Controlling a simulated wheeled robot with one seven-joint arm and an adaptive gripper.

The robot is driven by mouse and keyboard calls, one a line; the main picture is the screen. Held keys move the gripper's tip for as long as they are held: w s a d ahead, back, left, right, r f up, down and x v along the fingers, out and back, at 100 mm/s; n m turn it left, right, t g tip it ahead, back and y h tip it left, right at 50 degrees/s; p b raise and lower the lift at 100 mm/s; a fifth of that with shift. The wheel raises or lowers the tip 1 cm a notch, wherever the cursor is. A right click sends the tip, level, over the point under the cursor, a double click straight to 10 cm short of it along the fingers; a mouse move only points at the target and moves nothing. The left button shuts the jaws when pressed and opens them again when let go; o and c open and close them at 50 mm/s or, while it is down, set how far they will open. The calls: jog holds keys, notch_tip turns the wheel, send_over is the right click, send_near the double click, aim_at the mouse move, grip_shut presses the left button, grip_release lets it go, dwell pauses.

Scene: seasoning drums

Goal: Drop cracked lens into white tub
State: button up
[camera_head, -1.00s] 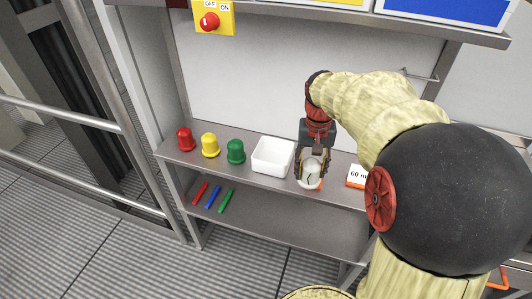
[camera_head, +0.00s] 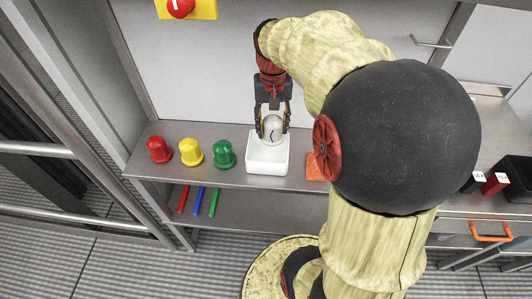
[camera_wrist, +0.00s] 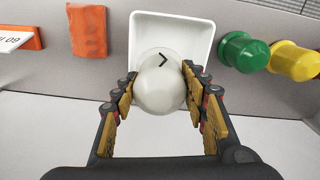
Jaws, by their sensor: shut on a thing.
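The cracked lens (camera_head: 272,129) is a whitish dome with a dark crack mark; it also shows in the wrist view (camera_wrist: 160,86). My gripper (camera_head: 272,122) is shut on it, with yellow-padded fingers on both sides in the wrist view (camera_wrist: 162,100). The white tub (camera_head: 268,166) is a square open container on the shelf. In the head view the lens overlaps the tub's back part. In the wrist view the lens covers part of the tub (camera_wrist: 198,28). The lens appears held over the tub; its exact height is unclear.
Green (camera_head: 223,154), yellow (camera_head: 190,152) and red (camera_head: 159,150) domes stand left of the tub on the shelf (camera_head: 140,166). An orange piece (camera_head: 317,167) lies to its right. Red, blue and green sticks (camera_head: 199,201) lie on the lower shelf.

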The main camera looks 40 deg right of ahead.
jog(key=shift+f+b, duration=1.7)
jog(key=shift+f, duration=0.65)
jog(key=o, duration=1.3)
jog(key=shift+r, duration=0.15)
notch_tip(320, 180, up, 12)
jog(key=shift+a+f, duration=0.1)
jog(key=shift+w, duration=0.1)
